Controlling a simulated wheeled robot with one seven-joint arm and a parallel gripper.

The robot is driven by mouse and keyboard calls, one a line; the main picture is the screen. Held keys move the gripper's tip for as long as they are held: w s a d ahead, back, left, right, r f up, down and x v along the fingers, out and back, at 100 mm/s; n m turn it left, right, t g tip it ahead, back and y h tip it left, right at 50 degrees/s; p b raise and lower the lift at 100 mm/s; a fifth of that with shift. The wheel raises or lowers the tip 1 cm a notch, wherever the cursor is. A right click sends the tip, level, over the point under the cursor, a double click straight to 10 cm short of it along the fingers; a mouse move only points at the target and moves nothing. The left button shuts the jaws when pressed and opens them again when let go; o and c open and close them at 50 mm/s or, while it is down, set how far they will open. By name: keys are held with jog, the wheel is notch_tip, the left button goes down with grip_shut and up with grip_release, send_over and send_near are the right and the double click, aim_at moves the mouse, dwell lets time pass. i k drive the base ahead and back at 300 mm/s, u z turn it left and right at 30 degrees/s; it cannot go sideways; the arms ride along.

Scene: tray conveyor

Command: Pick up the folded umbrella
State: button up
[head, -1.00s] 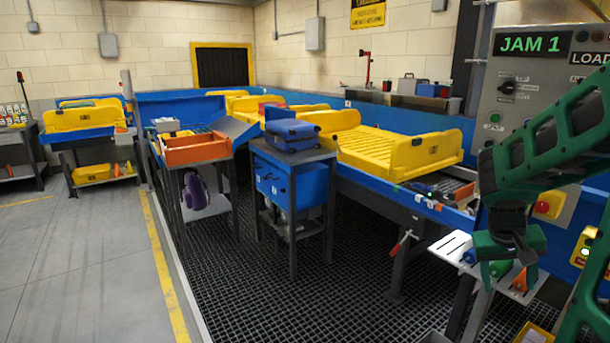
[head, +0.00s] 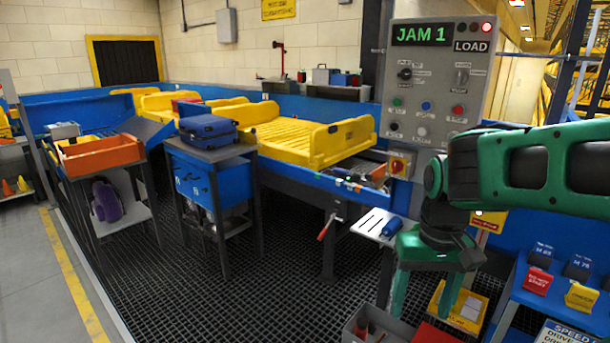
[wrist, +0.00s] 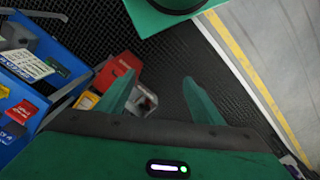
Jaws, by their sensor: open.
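My gripper (head: 422,308) points down in the right half of the head view, with its two green fingers apart. In the wrist view the gripper (wrist: 158,82) also shows open, with nothing between the fingers. A short blue rolled thing (head: 392,227) lies on a white slotted shelf (head: 371,222) just behind and left of my gripper in the head view. It may be the folded umbrella, but it is too small to be sure. My gripper hides the right part of that shelf. No other thing is clearly an umbrella.
A grey bin (head: 356,328) and a yellow tray (head: 468,306) stand low around my gripper. A blue rack (head: 520,300) with small cards is at right. A control panel (head: 436,80) reading JAM 1 stands behind my arm. Dark grating (head: 285,300) is open floor at left.

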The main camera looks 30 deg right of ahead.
aim_at(342, 173)
jog(key=u, duration=0.6)
jog(key=i, duration=5.15)
jog(key=z, duration=0.05)
